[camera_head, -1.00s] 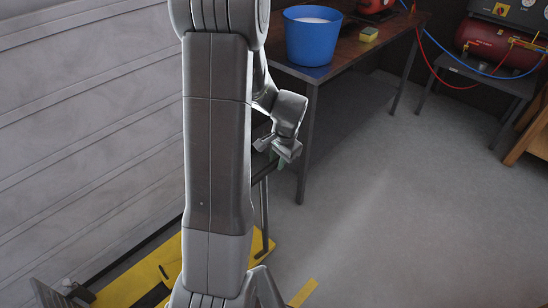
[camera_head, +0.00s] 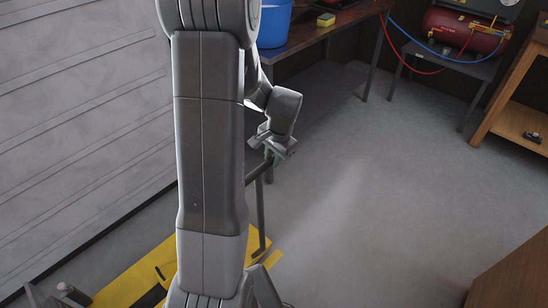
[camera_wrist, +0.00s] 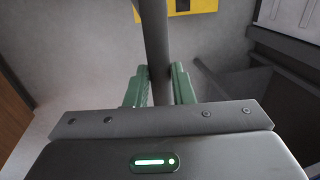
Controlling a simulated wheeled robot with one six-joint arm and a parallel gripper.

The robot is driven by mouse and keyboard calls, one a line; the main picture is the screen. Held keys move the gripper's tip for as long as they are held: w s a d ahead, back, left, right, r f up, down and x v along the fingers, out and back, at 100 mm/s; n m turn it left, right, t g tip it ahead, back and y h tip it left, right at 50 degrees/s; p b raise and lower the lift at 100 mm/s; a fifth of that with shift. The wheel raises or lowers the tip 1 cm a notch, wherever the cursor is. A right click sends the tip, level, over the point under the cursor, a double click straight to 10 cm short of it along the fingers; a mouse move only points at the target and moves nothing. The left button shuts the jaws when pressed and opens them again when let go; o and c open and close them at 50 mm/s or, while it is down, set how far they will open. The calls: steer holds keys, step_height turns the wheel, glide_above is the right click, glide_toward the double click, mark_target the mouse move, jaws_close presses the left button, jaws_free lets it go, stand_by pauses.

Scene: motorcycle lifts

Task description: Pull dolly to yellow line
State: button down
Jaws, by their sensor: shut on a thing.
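My gripper (camera_head: 271,156) is shut on a dark round bar (camera_head: 259,172), which looks like the dolly's handle. In the wrist view, the green fingers of my gripper (camera_wrist: 158,78) sit on both sides of the bar (camera_wrist: 154,40). A dark upright post (camera_head: 261,215) runs down from the bar toward a yellow and black piece (camera_head: 130,283) low at the floor, partly hidden behind my arm. Yellow also shows at the top of the wrist view (camera_wrist: 205,5). I cannot tell which yellow part is the dolly and which is the line.
A workbench (camera_head: 335,20) with a blue bucket (camera_head: 273,24) stands at the back. A red compressor (camera_head: 465,38) rests on a low table to its right. Wooden furniture (camera_head: 510,105) stands at the right, and a brown surface (camera_head: 515,275) fills the lower right corner. The middle floor is clear.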

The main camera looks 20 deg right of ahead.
steer(key=shift+s, duration=0.15)
steer(key=c, duration=1.3)
jaws_free()
steer(key=shift+s+d, duration=0.15)
steer(key=shift+d, duration=0.05)
steer(key=shift+o, duration=0.2)
steer(key=shift+r, duration=0.6)
step_height(320, 180, up, 12)
steer(key=s+d, duration=0.1)
steer(key=s, duration=0.1)
steer(key=shift+s+r+p, duration=0.15)
steer(key=shift+s+p, duration=0.05)
steer(key=shift+p, duration=0.2)
